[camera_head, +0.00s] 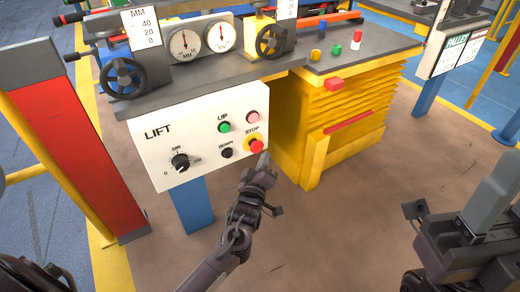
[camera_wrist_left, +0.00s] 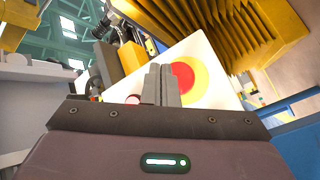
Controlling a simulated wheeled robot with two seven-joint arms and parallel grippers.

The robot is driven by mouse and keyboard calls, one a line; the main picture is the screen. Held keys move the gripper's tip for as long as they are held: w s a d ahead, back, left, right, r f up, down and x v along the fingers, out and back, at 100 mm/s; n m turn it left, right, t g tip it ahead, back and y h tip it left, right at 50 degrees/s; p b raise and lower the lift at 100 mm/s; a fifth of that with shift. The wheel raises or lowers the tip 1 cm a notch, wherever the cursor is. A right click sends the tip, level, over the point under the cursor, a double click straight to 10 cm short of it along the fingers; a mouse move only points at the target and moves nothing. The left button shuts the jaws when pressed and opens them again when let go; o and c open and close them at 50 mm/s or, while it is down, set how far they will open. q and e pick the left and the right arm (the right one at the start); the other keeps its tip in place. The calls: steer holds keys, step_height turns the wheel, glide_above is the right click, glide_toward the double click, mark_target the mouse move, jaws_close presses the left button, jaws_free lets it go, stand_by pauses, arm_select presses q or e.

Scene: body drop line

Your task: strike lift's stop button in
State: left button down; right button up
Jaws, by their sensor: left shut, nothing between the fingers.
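The red stop button (camera_head: 256,146) sits on a yellow surround at the lower right of the white LIFT panel (camera_head: 160,153), under the word STOP. In the left wrist view the button (camera_wrist_left: 183,78) shows as a red disc in a yellow ring, partly hidden behind the fingers. My left gripper (camera_head: 263,160) is shut and empty, its fingertips just below and right of the button in the head view. In the left wrist view its closed fingers (camera_wrist_left: 161,84) overlap the button's left side. I cannot tell whether they touch it. My right gripper (camera_head: 490,205) is at the lower right, its fingers seen edge-on.
Beside the stop button are a black DOWN button (camera_head: 227,153), a green UP button (camera_head: 224,127), a pink button (camera_head: 253,117) and a black dial (camera_head: 180,162). A yellow bellows lift (camera_head: 335,120) stands right of the panel. A red post (camera_head: 75,140) stands left. Open floor lies in front.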

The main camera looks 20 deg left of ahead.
arm_select(q)
steer(key=s+d+p, duration=0.1)
steer(key=d, duration=0.1)
steer(key=s+d, duration=0.2)
steer(key=shift+p, duration=0.35)
stand_by(0.5)
